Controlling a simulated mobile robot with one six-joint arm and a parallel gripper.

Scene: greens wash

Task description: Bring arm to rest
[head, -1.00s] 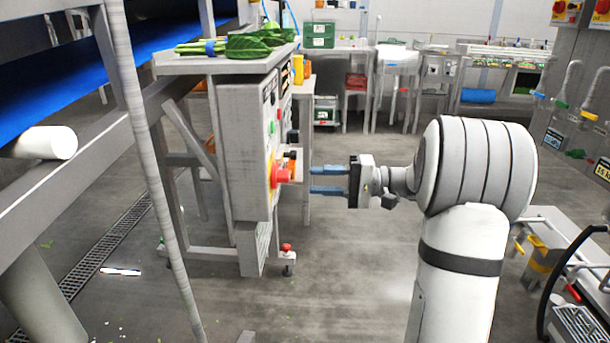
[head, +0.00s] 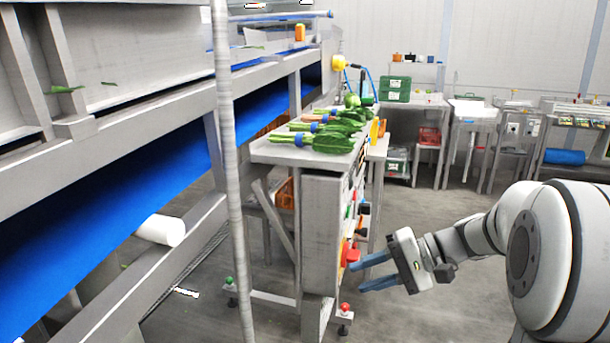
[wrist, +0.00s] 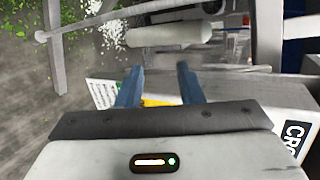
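My gripper (head: 371,272) is at the right of the head view, at the end of my white arm. Its two blue fingers are spread apart with nothing between them. They point left toward the control box (head: 322,228), near its red button (head: 349,254); I cannot tell whether they touch it. In the wrist view my gripper (wrist: 157,76) also shows both fingers apart and empty, with a white roller and a leaf-strewn floor beyond.
Bunches of greens (head: 318,140) lie on the steel table (head: 275,154) above the control box. A conveyor with a blue belt (head: 150,215) runs along the left. A thin upright pole (head: 232,200) stands in front. Benches with green boxes (head: 394,90) stand at the back.

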